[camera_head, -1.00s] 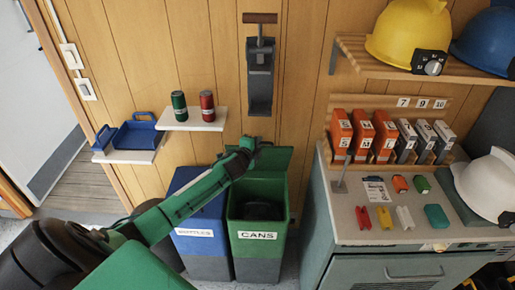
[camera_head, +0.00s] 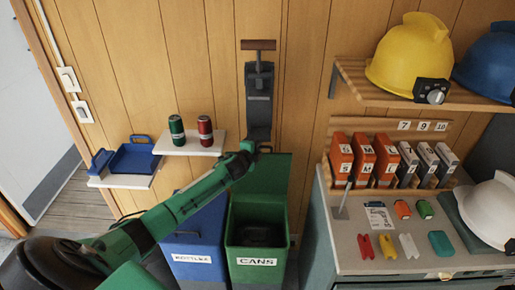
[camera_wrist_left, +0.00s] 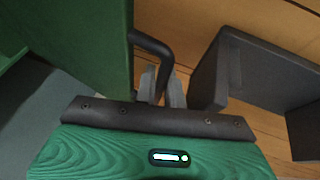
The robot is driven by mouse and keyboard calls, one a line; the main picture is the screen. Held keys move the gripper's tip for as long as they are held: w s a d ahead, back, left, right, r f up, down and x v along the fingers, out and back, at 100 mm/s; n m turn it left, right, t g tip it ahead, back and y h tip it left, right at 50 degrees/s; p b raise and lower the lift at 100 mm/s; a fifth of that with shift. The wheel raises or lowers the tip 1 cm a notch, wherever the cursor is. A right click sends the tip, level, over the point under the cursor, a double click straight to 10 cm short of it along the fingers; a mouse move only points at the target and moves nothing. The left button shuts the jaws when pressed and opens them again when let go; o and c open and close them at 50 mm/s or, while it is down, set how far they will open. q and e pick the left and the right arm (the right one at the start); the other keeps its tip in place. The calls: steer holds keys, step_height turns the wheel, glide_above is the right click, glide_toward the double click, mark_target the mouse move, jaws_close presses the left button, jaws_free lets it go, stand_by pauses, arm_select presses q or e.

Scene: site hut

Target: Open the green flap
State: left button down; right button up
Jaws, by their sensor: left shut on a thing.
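The green flap (camera_head: 270,176) is the lid of the green bin (camera_head: 257,239) labelled CANS. It stands raised at the back of the bin, and the dark opening shows below it. My left gripper (camera_head: 250,149) is at the flap's upper left edge. In the left wrist view its fingers (camera_wrist_left: 161,88) are shut on a dark bent handle (camera_wrist_left: 153,46) beside the green panel of the flap (camera_wrist_left: 92,55). The fingertips are partly hidden by the handle. My right gripper is not in view.
A dark can crusher (camera_head: 259,100) hangs on the wall just above the flap. A blue bin (camera_head: 195,240) stands left of the green one, partly behind my arm. A small shelf (camera_head: 190,145) holds two cans. A cabinet (camera_head: 350,238) stands close on the right.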

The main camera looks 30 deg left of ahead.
arm_select(q)
steer(key=c, duration=1.5)
jaws_free()
steer(key=b+v, duration=0.3)
steer(key=v, duration=1)
steer(key=shift+s, duration=0.35)
steer(key=shift+d, duration=0.1)
